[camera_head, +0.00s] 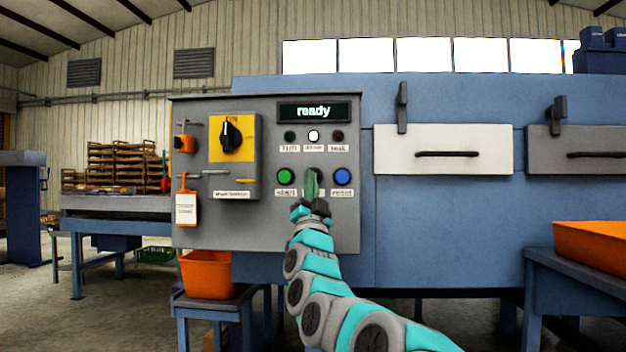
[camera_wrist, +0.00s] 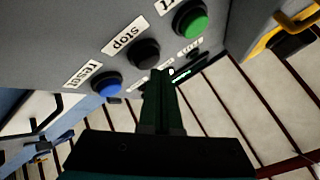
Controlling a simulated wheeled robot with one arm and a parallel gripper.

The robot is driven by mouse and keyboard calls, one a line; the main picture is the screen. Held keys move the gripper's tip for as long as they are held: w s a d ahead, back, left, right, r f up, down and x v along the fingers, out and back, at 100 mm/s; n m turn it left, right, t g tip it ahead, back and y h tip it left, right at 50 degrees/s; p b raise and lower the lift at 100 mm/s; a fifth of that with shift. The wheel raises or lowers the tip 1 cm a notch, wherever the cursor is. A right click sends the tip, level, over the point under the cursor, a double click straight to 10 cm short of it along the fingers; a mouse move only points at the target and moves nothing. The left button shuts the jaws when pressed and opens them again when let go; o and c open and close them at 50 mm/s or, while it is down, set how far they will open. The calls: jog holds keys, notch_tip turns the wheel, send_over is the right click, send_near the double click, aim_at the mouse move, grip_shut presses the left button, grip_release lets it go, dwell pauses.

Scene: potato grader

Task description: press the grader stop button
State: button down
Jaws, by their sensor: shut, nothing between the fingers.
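The grader's grey control panel (camera_head: 265,225) faces me, with a green start button (camera_head: 286,176) and a blue reset button (camera_head: 342,176) in one row. The stop button between them is hidden behind my gripper (camera_head: 312,182) in the head view. In the wrist view the stop button (camera_wrist: 145,52) is black, between the blue reset button (camera_wrist: 108,83) and the green start button (camera_wrist: 190,18), under its "stop" label (camera_wrist: 123,37). My gripper (camera_wrist: 161,76) is shut and empty, its tips close by the stop button. I cannot tell whether they touch it.
The display (camera_head: 313,112) reads "ready" and the middle lamp (camera_head: 313,136) is white. A yellow switch plate with a black rotary knob (camera_head: 231,134) and an orange padlock (camera_head: 184,144) are at the left. An orange bin (camera_head: 206,273) stands below the panel.

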jog(key=shift+s, duration=0.4)
jog(key=s+b, duration=0.1)
jog(key=s, duration=0.4)
jog(key=shift+a, duration=0.1)
dwell(0.3)
dwell(0.6)
